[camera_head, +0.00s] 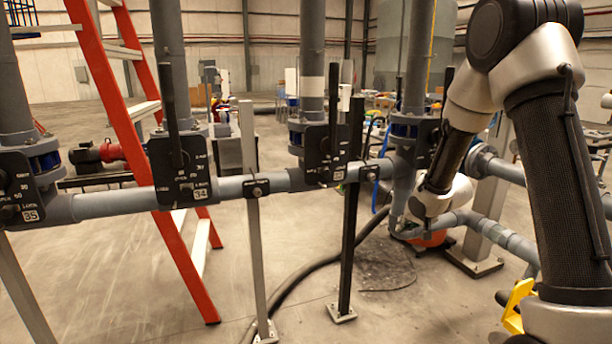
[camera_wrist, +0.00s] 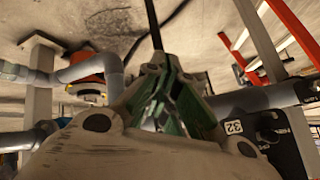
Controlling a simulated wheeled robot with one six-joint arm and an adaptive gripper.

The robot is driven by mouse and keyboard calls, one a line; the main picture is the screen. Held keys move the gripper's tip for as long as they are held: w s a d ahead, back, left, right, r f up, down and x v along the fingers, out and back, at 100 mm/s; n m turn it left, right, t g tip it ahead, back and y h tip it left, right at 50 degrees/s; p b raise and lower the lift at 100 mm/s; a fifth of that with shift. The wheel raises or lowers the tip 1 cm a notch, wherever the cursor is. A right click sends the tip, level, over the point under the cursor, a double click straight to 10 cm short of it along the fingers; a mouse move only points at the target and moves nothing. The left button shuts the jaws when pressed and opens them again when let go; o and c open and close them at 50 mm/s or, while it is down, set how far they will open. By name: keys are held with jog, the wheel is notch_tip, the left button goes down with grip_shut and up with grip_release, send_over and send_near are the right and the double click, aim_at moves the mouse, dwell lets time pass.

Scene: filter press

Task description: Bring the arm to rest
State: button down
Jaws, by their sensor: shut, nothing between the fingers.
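My arm comes in from the right of the head view and folds down, its wrist beside the right end of the grey horizontal pipe (camera_head: 115,204). My gripper (camera_wrist: 163,70) shows in the wrist view with its green-lined fingers shut and nothing held between them. In the head view its tips are small and hard to make out against the pipes. The valve plate marked 32 (camera_wrist: 258,130) is to the right of the fingers in the wrist view. I cannot tell whether the gripper touches any pipe.
Black-handled valves, among them 34 (camera_head: 182,168) and 35 (camera_head: 22,190), line the pipe. A red ladder (camera_head: 150,150) stands behind it at left. Posts (camera_head: 252,220) hold the pipe up. An orange object (camera_wrist: 90,68) lies near the pipes. Open concrete floor (camera_head: 110,290) is in front.

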jog(key=s+d+r+n+g+h, duration=0.1)
jog(key=s+d+r+g, duration=0.15)
jog(key=s, duration=0.55)
jog(key=s+d+r+n+g+h, duration=0.1)
jog(key=s+d+r+g, duration=0.1)
jog(key=s+r, duration=0.35)
jog(key=s+d+r+n+g+h, duration=0.1)
jog(key=s+d+g, duration=0.1)
jog(key=s, duration=0.8)
jog(key=s+a+r+t+y, duration=0.1)
jog(key=s+a+r+t, duration=0.1)
jog(key=s+r, duration=0.9)
jog(key=s, duration=0.4)
jog(key=shift+s+a+r+n, duration=0.3)
jog(key=shift+a+r+n, duration=0.05)
jog(key=shift+r+n, duration=0.05)
